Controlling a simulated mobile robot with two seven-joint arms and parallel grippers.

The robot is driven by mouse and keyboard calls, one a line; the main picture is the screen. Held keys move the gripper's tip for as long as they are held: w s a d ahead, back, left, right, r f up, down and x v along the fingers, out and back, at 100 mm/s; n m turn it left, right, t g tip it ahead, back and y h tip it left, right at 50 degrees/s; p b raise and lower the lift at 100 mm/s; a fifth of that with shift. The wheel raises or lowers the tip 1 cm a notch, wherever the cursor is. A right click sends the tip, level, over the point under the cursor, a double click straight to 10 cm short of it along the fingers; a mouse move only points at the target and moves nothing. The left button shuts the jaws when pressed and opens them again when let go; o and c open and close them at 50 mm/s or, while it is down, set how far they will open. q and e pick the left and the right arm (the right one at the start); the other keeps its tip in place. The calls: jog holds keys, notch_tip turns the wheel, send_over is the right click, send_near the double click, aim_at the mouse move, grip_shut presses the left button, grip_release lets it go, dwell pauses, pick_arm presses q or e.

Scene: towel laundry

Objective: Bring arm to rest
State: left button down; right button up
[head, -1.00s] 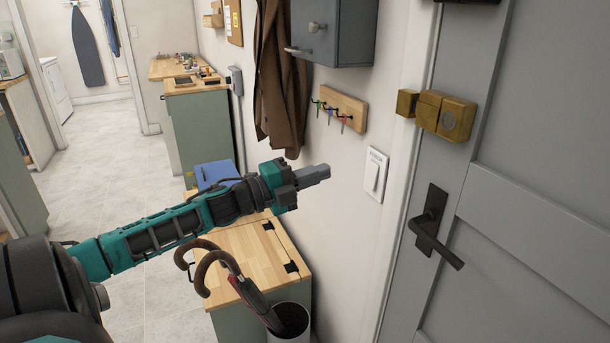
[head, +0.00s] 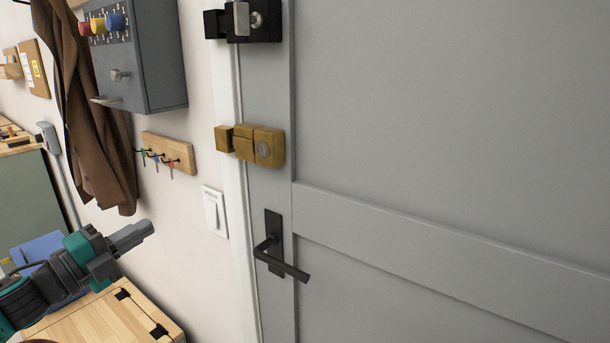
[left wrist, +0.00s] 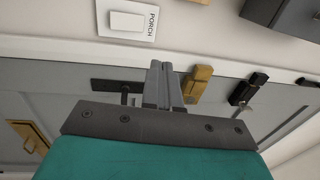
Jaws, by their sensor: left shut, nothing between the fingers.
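My left gripper (head: 134,234) comes in from the lower left of the head view, in front of the wall and above a wooden-topped cabinet. Its fingers are shut with nothing between them. In the left wrist view the closed fingers (left wrist: 165,82) point toward the grey door, with the white porch switch above them. In the head view the white switch (head: 214,212) is on the wall to the right of the gripper, apart from it. My right gripper is in neither view.
A grey door (head: 450,120) with a black handle (head: 280,258) and a brass latch (head: 257,146) fills the right. A key rack (head: 168,152), a brown coat (head: 95,130) and a grey wall box (head: 140,60) hang on the left. The wooden cabinet top (head: 95,318) is below my gripper.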

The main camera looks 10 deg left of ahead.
pick_arm(q)
jog(key=s+d+f+n+g+y, duration=0.1)
jog(key=s+d+f+n+y, duration=0.25)
jog(key=f+n, duration=0.45)
jog(key=s+d+f+n+g+y, duration=0.1)
jog(key=s+d+f+n+y, duration=0.2)
jog(key=f, duration=0.9)
jog(key=s+d+f+n+g, duration=0.2)
jog(key=s+d+f+n, duration=0.2)
jog(key=d, duration=0.4)
jog(key=s+d+f+n+g+h, duration=0.1)
jog(key=s+d+f+n+g, duration=0.2)
jog(key=s+d+f+n, duration=0.2)
jog(key=s+d+f, duration=0.1)
jog(key=d, duration=0.2)
jog(key=shift+d+f, duration=0.3)
jog(key=shift+f, duration=0.1)
